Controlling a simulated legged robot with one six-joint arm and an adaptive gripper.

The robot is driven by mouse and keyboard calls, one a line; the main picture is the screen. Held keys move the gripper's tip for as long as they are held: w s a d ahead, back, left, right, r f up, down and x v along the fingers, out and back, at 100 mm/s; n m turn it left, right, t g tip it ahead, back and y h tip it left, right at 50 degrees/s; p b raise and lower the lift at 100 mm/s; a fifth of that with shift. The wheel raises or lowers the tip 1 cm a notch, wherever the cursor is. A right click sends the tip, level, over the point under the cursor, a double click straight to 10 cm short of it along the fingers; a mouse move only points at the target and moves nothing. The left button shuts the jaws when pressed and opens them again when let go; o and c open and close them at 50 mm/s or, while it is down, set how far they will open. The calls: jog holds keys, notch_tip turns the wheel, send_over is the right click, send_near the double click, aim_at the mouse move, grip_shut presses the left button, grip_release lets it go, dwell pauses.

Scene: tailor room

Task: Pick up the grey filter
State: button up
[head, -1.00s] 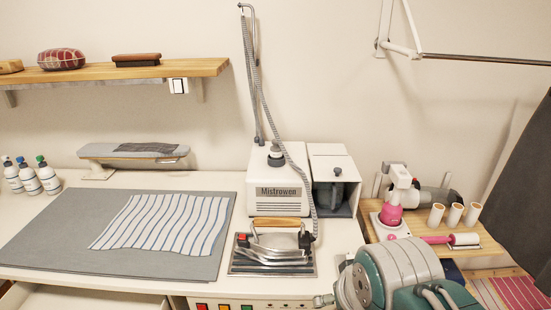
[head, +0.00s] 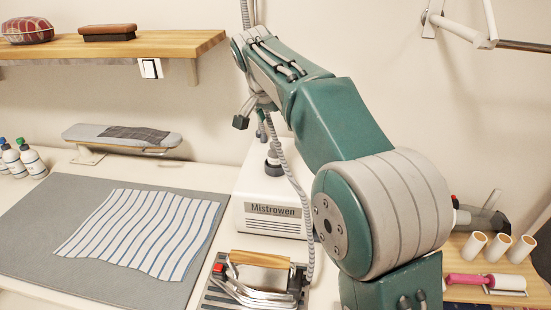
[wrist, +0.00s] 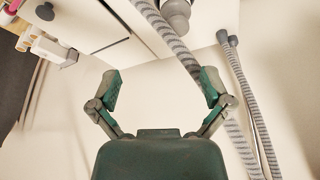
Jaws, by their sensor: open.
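My gripper is open and empty in the wrist view (wrist: 160,80), its two green and grey fingers spread wide. In the head view, part of its hand (head: 250,108) hangs above and left of the white Mistrowen unit (head: 268,205). I cannot make out the grey filter in the head view; my arm covers the place right of the unit. In the wrist view, a grey knob (wrist: 44,12) at the upper left, by a white box (wrist: 85,22), may be part of the filter. It lies beyond the fingers, apart from them.
A grey ribbed hose (wrist: 178,42) passes close to the fingers in the wrist view. An iron with a wooden handle (head: 262,259) stands in front of the unit. A wooden shelf (head: 190,45) is at upper left. White tubes (head: 497,248) stand at right.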

aim_at(274, 144)
jog(key=shift+m, duration=0.3)
jog(key=w+f, duration=0.2)
jog(key=f, duration=0.1)
jog(key=w+f, duration=0.1)
jog(key=f, duration=0.1)
jog(key=shift+d+f, duration=0.15)
jog(key=x, duration=0.2)
jog(key=a+x, duration=0.1)
jog(key=x, duration=0.2)
jog(key=shift+a+f, duration=0.15)
jog(key=shift+f, duration=0.35)
jog(key=shift+w+f, duration=0.1)
jog(key=shift+f, duration=0.05)
jog(key=c, duration=1.3)
